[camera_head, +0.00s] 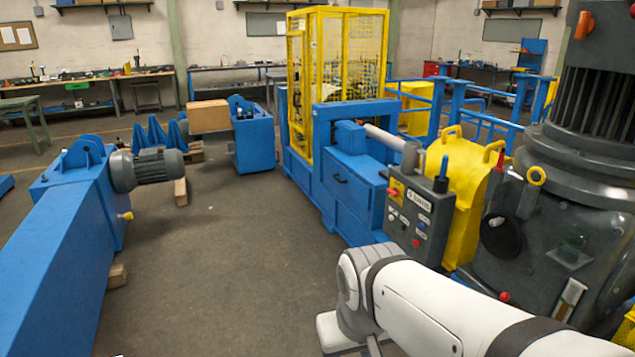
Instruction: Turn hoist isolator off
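No label that I can read marks the hoist isolator, so I cannot tell which control it is. A grey control box (408,228) with a small label plate and several coloured buttons stands right of centre. A red-and-yellow control (396,189) is at its upper left. A black round knob (499,235) sits on the large dark machine at the right. The positions of these controls are too small to read. My white arm crosses the lower right, below and in front of the control box. My gripper is not in view.
A blue machine with a yellow mesh cage (338,72) stands behind the control box. A yellow guard (462,185) is beside the box. A blue beam (70,235) with a grey motor (150,168) fills the left. The grey floor (235,260) between is clear.

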